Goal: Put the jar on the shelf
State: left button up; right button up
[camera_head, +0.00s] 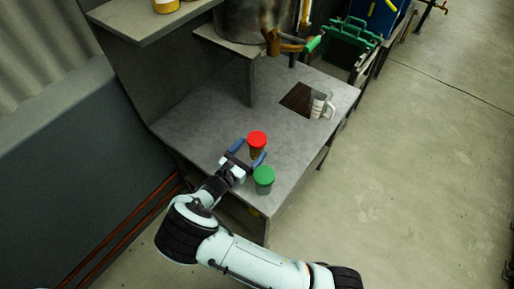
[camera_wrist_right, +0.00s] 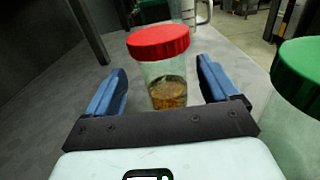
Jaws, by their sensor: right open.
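A clear jar with a red lid (camera_head: 257,138) stands upright on the grey table, with brown contents low inside; in the right wrist view the jar (camera_wrist_right: 164,72) is straight ahead. My right gripper (camera_head: 249,158) is open, and in the wrist view its blue fingers (camera_wrist_right: 162,88) are on either side of the jar's lower part, apart from it. A second jar with a green lid (camera_head: 264,178) stands close by, just outside the right finger; it also shows in the wrist view (camera_wrist_right: 298,80). A grey shelf (camera_head: 150,22) is at the upper left. My left gripper is not in view.
The grey table (camera_head: 200,125) is clear left of the jars. A metal drum (camera_head: 250,18) stands on a raised stand behind. A clear measuring jug (camera_head: 321,106) sits beside a dark grate (camera_head: 297,99). Yellow-labelled jars (camera_head: 166,5) are on the shelf. A green crate (camera_head: 349,40) is farther back.

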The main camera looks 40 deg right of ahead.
aim_at(260, 142)
jog(key=shift+f+x, duration=0.1)
jog(key=shift+x, duration=1.3)
jog(key=shift+f+x, duration=0.15)
jog(key=shift+x, duration=1.2)
jog(key=shift+s+r, duration=0.1)
jog(key=shift+s, duration=0.05)
jog(key=c, duration=1.2)
